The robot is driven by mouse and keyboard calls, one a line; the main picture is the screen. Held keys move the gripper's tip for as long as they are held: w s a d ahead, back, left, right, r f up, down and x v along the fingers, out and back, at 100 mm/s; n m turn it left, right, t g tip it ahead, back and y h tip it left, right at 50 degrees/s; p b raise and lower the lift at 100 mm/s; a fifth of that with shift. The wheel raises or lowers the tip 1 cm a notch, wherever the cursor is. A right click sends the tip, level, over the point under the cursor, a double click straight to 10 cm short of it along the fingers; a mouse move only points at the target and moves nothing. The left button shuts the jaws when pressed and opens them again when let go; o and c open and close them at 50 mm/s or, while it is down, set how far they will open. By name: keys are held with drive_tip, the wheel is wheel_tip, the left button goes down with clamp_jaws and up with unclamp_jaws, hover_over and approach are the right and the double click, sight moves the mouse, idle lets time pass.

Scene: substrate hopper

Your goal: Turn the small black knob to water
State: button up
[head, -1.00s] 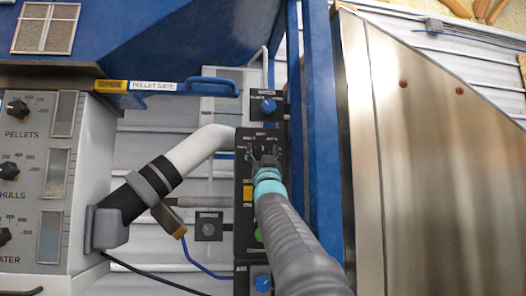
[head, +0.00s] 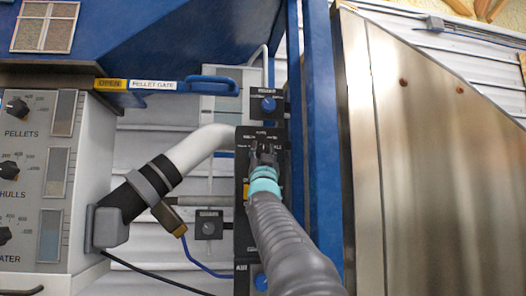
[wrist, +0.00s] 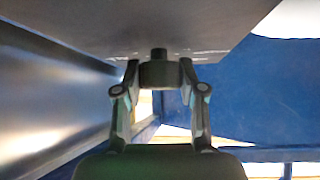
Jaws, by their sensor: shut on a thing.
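The small black knob (wrist: 159,72) sits on a dark panel (wrist: 130,25) in the wrist view, with a short stub above its round body. My gripper (wrist: 160,82) is shut on the knob, one finger on each side. In the head view my gripper (head: 264,150) is at the upper part of the narrow dark control panel (head: 242,215) and covers the knob there. Faint white marks lie around the knob, too blurred to read.
A blue knob (head: 268,104) is on a box just above the panel, and another blue knob (head: 262,282) is below. A grey box with a dial (head: 209,228) and a pale pipe (head: 196,152) are to the left. A blue post (head: 321,150) stands close on the right.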

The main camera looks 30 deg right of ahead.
drive_tip(key=m+g+h+p, duration=0.1)
drive_tip(key=m+h, duration=0.1)
drive_tip(key=m+g+h+p, duration=0.2)
drive_tip(key=m, duration=0.1)
drive_tip(key=m+g+h+p, duration=0.1)
drive_tip(key=m+g+h, duration=0.1)
drive_tip(key=m, duration=0.1)
drive_tip(key=shift+r+p, duration=0.3)
drive_tip(key=shift+p, duration=0.1)
drive_tip(key=m+g+p, duration=0.1)
drive_tip(key=m, duration=0.1)
drive_tip(key=m+g+h+p, duration=0.1)
drive_tip(key=m+g+p, duration=0.1)
drive_tip(key=shift+f, duration=0.2)
drive_tip(key=shift+f+m, duration=0.1)
drive_tip(key=shift+m, duration=0.4)
drive_tip(key=o, duration=1.2)
drive_tip(key=shift+c, duration=0.2)
drive_tip(key=v, duration=1.2)
